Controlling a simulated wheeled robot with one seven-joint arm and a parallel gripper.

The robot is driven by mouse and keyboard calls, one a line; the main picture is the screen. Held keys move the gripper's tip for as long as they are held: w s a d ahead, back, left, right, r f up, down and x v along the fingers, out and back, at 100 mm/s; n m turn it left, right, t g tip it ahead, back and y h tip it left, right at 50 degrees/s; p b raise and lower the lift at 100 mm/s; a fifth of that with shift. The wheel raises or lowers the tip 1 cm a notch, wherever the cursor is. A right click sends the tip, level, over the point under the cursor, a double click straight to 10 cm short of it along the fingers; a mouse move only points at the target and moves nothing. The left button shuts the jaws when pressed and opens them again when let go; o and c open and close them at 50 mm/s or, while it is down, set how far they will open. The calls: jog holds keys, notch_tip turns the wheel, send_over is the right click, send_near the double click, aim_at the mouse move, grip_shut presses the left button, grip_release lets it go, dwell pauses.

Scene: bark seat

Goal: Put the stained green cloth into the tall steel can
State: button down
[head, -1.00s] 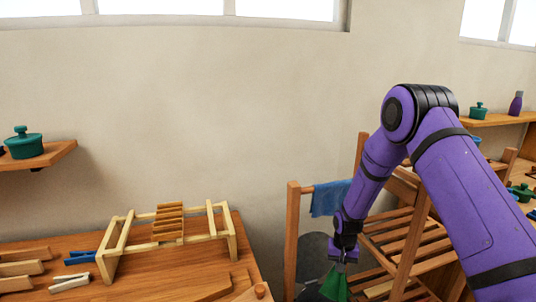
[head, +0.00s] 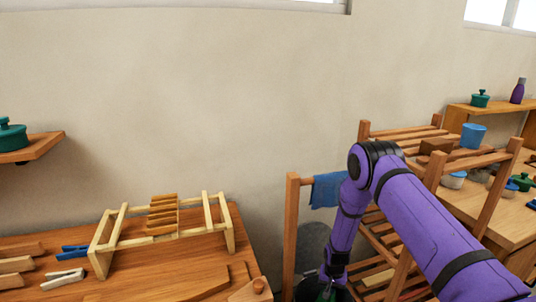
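The green cloth (head: 326,293) shows as a small dark green patch at the bottom edge of the head view, directly under my gripper (head: 331,281). My gripper points down and appears shut on the cloth; its fingertips are small and partly hidden. A dark, round opening (head: 308,289), apparently the tall can's, lies around and below the gripper, and the cloth is at or inside its mouth. The can's body is cut off by the picture's lower edge. Stains on the cloth cannot be made out.
A wooden rack with a blue cloth (head: 328,190) on its post stands close beside my arm. A workbench (head: 200,268) with a wooden frame and clothespins is at left. A blue cup (head: 473,136) stands on the rack's top. A grey round shape (head: 313,240) is against the wall.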

jog(key=shift+f, duration=2.95)
grip_release()
jog(key=shift+r, duration=0.15)
jog(key=shift+r, duration=2.65)
jog(key=shift+r, duration=0.1)
notch_tip(320, 180, up, 11)
jog(key=shift+f, duration=0.2)
